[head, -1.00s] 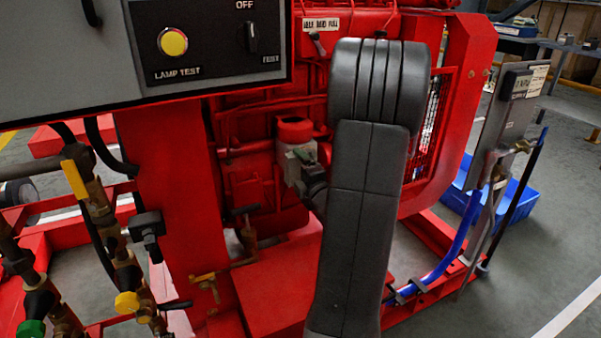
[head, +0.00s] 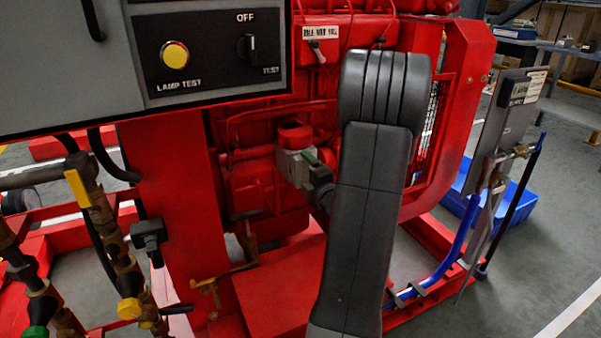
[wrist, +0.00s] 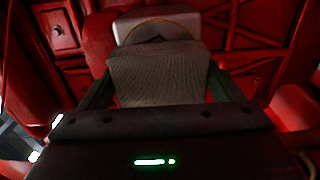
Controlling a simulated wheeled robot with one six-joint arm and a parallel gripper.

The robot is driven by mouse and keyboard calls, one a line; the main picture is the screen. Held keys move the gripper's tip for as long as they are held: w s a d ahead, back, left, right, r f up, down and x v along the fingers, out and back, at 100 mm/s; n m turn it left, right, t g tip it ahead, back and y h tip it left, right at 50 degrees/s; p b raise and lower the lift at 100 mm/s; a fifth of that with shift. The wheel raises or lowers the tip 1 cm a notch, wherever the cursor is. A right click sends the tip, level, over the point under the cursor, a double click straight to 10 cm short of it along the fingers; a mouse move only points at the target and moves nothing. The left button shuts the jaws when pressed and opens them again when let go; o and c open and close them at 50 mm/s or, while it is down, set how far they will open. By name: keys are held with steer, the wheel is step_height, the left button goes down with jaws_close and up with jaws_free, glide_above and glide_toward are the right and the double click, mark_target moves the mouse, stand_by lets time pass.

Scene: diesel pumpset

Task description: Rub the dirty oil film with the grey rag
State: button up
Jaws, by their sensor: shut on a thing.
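My gripper (wrist: 166,92) is shut on the grey rag (wrist: 158,77), a ribbed pad between its dark green fingers in the wrist view. Just beyond the rag is a pale rounded part (wrist: 155,20) with a brownish curved patch, which may be the oil film. The rag hides its lower side, and I cannot tell whether they touch. In the head view my gripper (head: 312,163) is small and partly behind my dark arm. There the grey shape at its tip, below a red cap (head: 294,133), is by the red engine.
The red engine (head: 265,185) surrounds the gripper closely. A grey control panel (head: 210,50) overhangs at upper left. Pipes with a yellow-handled valve (head: 77,188) stand at left. A blue hose (head: 450,255) and blue tray (head: 520,190) are at right. Open floor lies at lower right.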

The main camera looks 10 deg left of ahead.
steer(key=w+d+p, duration=0.2)
steer(key=d, duration=0.1)
steer(key=shift+w+d, duration=0.2)
stand_by(0.3)
steer(key=shift+s+a, duration=0.65)
steer(key=shift+a, duration=0.3)
steer(key=shift+s+a, duration=0.6)
steer(key=shift+a, duration=0.4)
steer(key=shift+s+a, duration=0.65)
steer(key=shift+a, duration=0.3)
steer(key=shift+v, duration=2.95)
